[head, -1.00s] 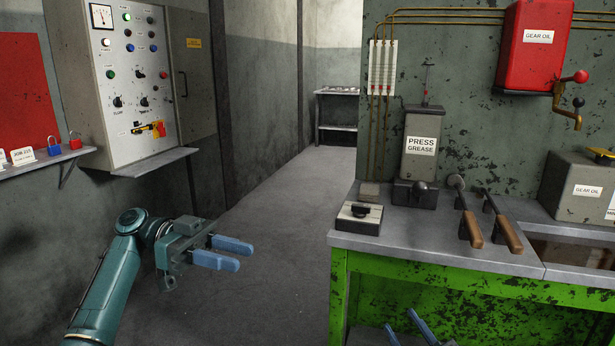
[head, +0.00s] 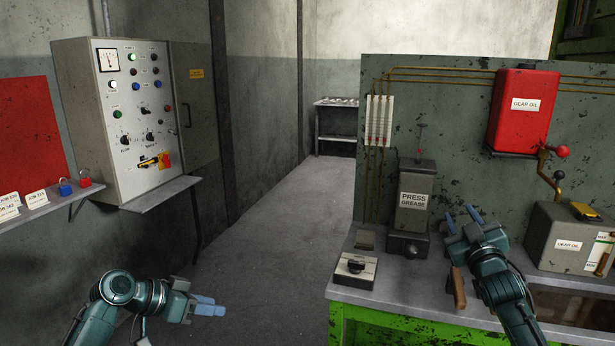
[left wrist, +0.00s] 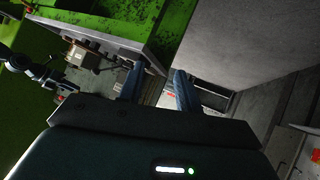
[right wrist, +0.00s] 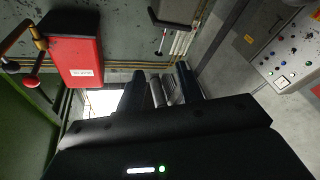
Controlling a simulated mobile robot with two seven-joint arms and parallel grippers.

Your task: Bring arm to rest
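My left gripper (head: 210,306) hangs over the floor at the lower left, in front of the wall cabinet. Its two blue fingers are apart with nothing between them, which the left wrist view (left wrist: 160,88) also shows. My right gripper (head: 463,219) is raised above the bench, right of the PRESS GREASE unit (head: 414,200). Its fingers are apart and empty, also in the right wrist view (right wrist: 161,88). My right arm hides most of the wooden-handled tools; one wooden handle (head: 458,288) shows beside it.
A red GEAR OIL tank (head: 523,112) is on the panel behind. A control cabinet (head: 120,110) and shelf (head: 45,206) line the left wall. The floor (head: 270,240) between is clear.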

